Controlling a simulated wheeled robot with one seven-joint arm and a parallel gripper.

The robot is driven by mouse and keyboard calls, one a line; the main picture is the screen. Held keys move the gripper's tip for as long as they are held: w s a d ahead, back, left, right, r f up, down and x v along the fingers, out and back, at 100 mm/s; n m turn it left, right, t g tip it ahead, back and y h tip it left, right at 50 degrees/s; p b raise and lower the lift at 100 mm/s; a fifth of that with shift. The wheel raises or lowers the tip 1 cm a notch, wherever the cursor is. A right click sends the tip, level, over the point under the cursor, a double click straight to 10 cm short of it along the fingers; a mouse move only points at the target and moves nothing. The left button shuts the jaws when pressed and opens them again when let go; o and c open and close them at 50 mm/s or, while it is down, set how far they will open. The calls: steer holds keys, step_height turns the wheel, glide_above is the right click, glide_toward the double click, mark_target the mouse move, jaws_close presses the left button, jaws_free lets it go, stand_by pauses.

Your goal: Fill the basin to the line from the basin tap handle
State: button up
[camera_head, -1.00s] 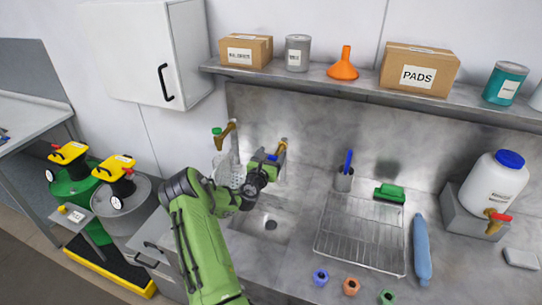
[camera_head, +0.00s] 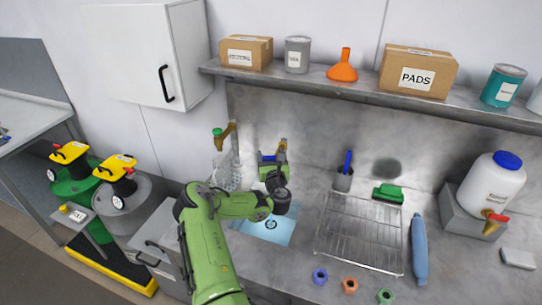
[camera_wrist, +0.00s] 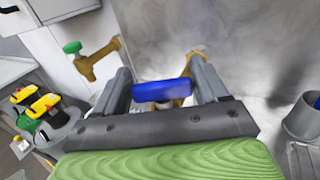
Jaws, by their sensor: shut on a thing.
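The blue basin tap handle (camera_wrist: 162,93) lies between the two fingers of my gripper (camera_wrist: 160,82) in the wrist view. My gripper (camera_head: 271,160) is shut on it at the wall behind the basin. The brass tap (camera_head: 283,145) shows partly past the gripper, and its spout is mostly hidden. The basin (camera_head: 236,222) is sunk in the grey counter, with light blue water (camera_head: 275,234) in it. The drain shows through the water. My arm covers part of the basin, and I cannot make out the fill line.
A brass tap with a green handle (camera_head: 217,132) is on the wall at left. A wire rack (camera_head: 360,235), a cup with a blue-handled tool (camera_head: 343,180) and a green brush (camera_head: 388,194) stand to the right. A shelf (camera_head: 370,92) with boxes and cans runs above.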

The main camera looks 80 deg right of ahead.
steer(key=n+t+y+b, duration=0.1)
steer(key=n+t+y, duration=0.1)
steer(key=t, duration=0.1)
steer(key=n+t+y+b, duration=0.2)
steer(key=n+t+y, duration=0.1)
steer(key=t, duration=0.1)
steer(key=shift+f+n, duration=0.2)
steer(key=shift+n, duration=0.1)
steer(key=n+t+y+b, duration=0.2)
steer(key=b, duration=0.1)
steer(key=shift+y, duration=0.3)
steer(key=shift+r+n+t+y+b, duration=0.1)
steer(key=shift+n+t+y+b, duration=0.45)
steer(key=shift+y+b, duration=0.25)
steer(key=shift+r+n+y, duration=0.15)
steer(key=shift+n+y, duration=0.1)
steer(key=shift+y, duration=0.05)
steer(key=o, duration=1)
steer(key=shift+w, duration=0.1)
